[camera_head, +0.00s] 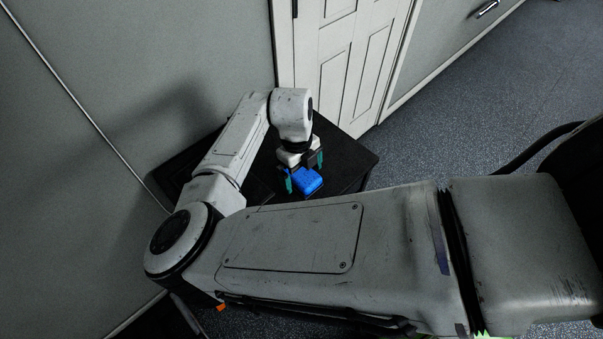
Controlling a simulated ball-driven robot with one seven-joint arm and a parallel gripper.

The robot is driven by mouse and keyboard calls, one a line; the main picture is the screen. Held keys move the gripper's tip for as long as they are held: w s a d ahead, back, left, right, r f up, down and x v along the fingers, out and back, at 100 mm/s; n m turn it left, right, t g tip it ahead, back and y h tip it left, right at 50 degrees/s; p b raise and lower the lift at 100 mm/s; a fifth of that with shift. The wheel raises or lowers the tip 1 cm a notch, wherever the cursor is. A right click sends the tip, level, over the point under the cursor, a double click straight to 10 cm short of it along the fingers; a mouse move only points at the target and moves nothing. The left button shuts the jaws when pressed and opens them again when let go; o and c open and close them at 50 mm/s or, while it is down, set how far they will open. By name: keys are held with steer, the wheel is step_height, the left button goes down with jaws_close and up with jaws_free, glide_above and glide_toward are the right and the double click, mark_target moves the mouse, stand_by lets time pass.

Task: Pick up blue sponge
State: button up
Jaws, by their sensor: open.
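The blue sponge (306,181) lies on a black table (347,159) near the wall. My gripper (305,177) is over the table, pointing down, with its green-tipped fingers open. One finger is just left of the sponge and the other is to its upper right. The fingers look to be around or just above the sponge; I cannot tell whether they touch it. Part of the sponge is hidden behind the near finger and under the gripper.
A grey wall (100,110) stands close to the left of the table. A white panelled door (345,60) is just behind it. My own arm crosses the foreground and hides the table's near side. The speckled floor (480,110) to the right is clear.

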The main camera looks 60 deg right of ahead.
steer(key=shift+f, duration=0.2)
steer(key=c, duration=1)
steer(key=shift+r, duration=0.2)
steer(key=shift+c, duration=0.2)
steer(key=shift+r, duration=0.25)
step_height(320, 180, up, 2)
steer(key=shift+r+b, duration=0.1)
steer(key=shift+b, duration=0.6)
steer(key=s+r, duration=0.4)
steer(key=r, duration=0.1)
steer(key=shift+s+d+r, duration=0.2)
steer(key=shift+s+r, duration=0.15)
steer(key=shift+s, duration=0.05)
steer(key=s+r+b, duration=0.1)
steer(key=s+r, duration=0.3)
steer(key=s, duration=0.5)
steer(key=shift+d+r+b, duration=0.2)
steer(key=shift+b, duration=0.1)
steer(key=shift+s, duration=0.1)
